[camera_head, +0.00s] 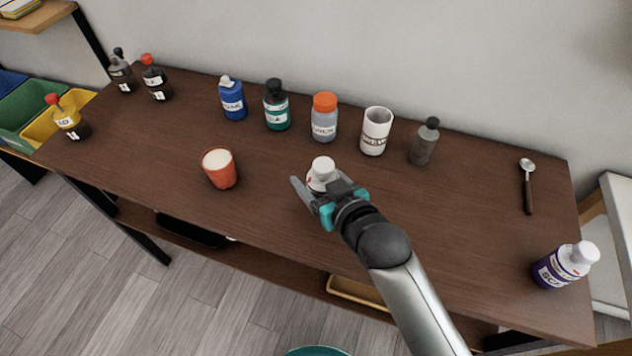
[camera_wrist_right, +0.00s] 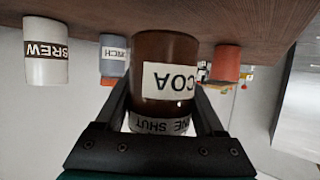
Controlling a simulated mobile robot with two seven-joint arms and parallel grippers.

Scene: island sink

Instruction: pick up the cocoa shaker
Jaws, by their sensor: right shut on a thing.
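The cocoa shaker (camera_head: 322,168) stands upright near the middle of the table, its white top showing in the head view. My right gripper (camera_head: 326,190) is shut on it, with one finger on each side. In the right wrist view, which looks upside down, the brown shaker (camera_wrist_right: 165,65) fills the space between the fingers (camera_wrist_right: 163,115). Its label shows the letters "COA", and a white band reads "NE SHUT". I cannot tell whether its base touches the table. My left gripper is not in view.
On the table (camera_head: 270,225), an orange cup (camera_head: 220,170) stands left of the shaker. Behind are a blue bottle (camera_head: 232,100), a green one (camera_head: 276,108), an orange-capped jar (camera_head: 324,120), a white cup (camera_head: 375,132) and a grey bottle (camera_head: 423,145). A spoon (camera_head: 527,190) and purple bottle (camera_head: 562,266) are right.

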